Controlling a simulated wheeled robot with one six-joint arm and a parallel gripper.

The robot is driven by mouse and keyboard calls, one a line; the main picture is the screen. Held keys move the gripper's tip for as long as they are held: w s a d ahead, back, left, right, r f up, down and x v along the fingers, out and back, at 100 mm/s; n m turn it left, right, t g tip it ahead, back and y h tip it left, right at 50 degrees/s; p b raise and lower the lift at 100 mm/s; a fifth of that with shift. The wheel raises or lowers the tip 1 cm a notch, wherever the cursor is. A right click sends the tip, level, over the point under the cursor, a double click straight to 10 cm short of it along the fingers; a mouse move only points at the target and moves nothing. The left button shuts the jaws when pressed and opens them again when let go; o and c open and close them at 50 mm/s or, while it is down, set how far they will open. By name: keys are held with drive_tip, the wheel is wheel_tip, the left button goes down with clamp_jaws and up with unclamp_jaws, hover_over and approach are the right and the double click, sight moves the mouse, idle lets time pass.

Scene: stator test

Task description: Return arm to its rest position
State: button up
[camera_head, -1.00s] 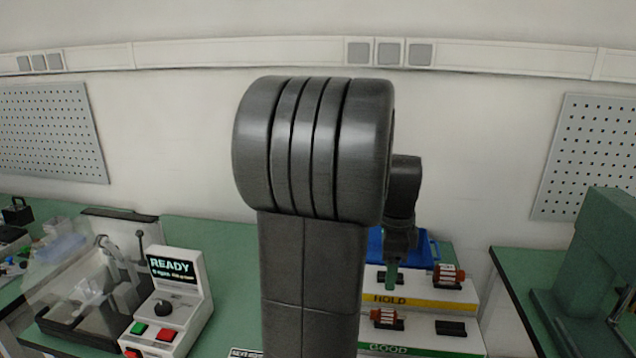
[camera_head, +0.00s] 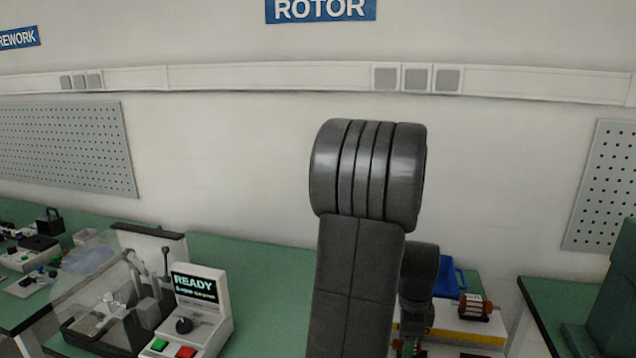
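My dark grey arm stands upright in the middle of the head view, its large rounded joint in front of the wall. My gripper (camera_head: 405,346) is at the bottom edge, right of the arm column and in front of the stepped rack. It is mostly hidden by my arm and the picture edge, so I cannot see whether its fingers are open or shut, or whether it holds anything.
A stepped rack (camera_head: 485,328) with a yellow front edge carries a copper-coloured rotor (camera_head: 476,306). A blue bin (camera_head: 447,279) is behind it. A tester (camera_head: 202,305) reading READY and a clear-covered fixture (camera_head: 105,310) stand left. The green bench (camera_head: 265,285) between is clear.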

drive_tip(key=shift+r, duration=0.1)
wheel_tip(320, 180, up, 14)
wheel_tip(320, 180, down, 15)
drive_tip(key=shift+r, duration=0.2)
wheel_tip(320, 180, up, 8)
drive_tip(key=p, duration=0.6)
drive_tip(key=shift+d+r, duration=0.1)
drive_tip(key=shift+r, duration=0.15)
drive_tip(key=shift+s, duration=0.1)
